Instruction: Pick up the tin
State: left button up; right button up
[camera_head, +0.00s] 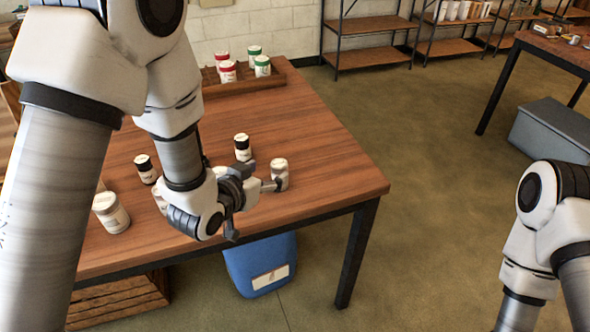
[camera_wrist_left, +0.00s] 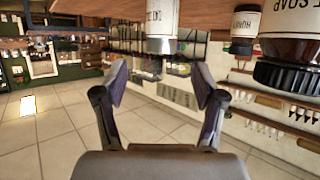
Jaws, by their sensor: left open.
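A small pale container with a light lid, which looks like the tin (camera_head: 280,174), stands upright near the right side of the wooden table. It also shows in the left wrist view (camera_wrist_left: 162,25), upside down in that picture, with a partly readable label. My left gripper (camera_head: 262,178) is low over the table, just left of the tin. Its fingers (camera_wrist_left: 161,85) are apart and empty, with the tin ahead, roughly in line with the gap between them. No contact with the tin shows. My right gripper is out of view.
A larger white jar (camera_head: 110,212) stands at the left, and another is partly hidden behind my wrist. A wooden tray (camera_head: 279,72) with red and green tins is at the back. The table's right front is clear.

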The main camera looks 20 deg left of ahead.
aim_at(276, 166)
pick_arm(q)
jog(key=shift+x, duration=0.95)
jog(key=x, duration=0.5)
jog(key=shift+w+a+p, duration=0.1)
jog(key=shift+w+p, duration=0.05)
jog(key=shift+p, duration=0.15)
jog(key=c, duration=1.2)
